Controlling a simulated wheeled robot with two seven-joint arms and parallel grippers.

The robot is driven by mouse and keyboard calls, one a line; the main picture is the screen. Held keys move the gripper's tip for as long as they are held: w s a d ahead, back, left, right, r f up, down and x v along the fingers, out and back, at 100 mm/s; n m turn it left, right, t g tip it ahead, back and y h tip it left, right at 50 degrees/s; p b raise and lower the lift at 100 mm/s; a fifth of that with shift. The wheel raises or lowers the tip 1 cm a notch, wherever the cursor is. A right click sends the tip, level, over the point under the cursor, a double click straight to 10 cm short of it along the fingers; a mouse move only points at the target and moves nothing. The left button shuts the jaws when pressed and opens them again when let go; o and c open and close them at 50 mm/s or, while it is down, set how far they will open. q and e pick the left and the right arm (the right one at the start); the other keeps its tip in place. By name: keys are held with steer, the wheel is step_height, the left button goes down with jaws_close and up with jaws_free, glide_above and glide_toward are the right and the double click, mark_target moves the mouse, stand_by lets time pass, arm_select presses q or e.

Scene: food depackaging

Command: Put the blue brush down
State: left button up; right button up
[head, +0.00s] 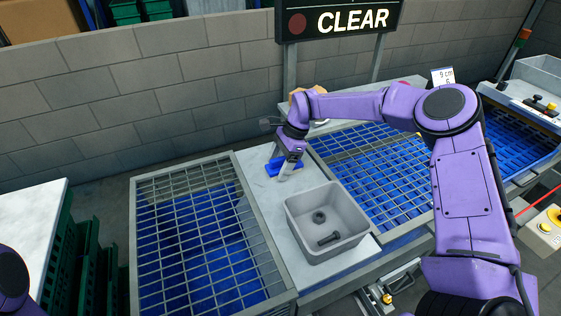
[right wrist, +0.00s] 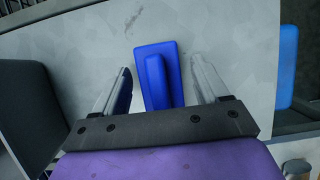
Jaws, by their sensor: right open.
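The blue brush (head: 274,168) lies on the pale worktop between the two grated bins. In the right wrist view the brush (right wrist: 157,72) shows as a flat blue block with a raised handle. My right gripper (head: 287,172) is over the worktop at the brush. In the right wrist view its open fingers (right wrist: 161,68) stand apart on either side of the brush, with gaps between fingers and handle. My left gripper is out of view.
A grey tray (head: 297,205) with a dark ring and a bolt sits on the worktop (head: 258,185) in front of the brush. Grated bins (head: 150,235) lie to the left and right. A block wall (head: 120,90) and a "CLEAR" sign (head: 340,20) stand behind.

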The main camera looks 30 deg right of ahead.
steer(key=shift+r, duration=0.35)
steer(key=b+v, duration=0.3)
steer(key=v, duration=0.7)
steer(key=shift+d+r, duration=0.2)
steer(key=shift+r, duration=0.15)
steer(key=shift+s+d+r, duration=0.1)
steer(key=shift+d+r, duration=0.05)
steer(key=shift+r, duration=0.35)
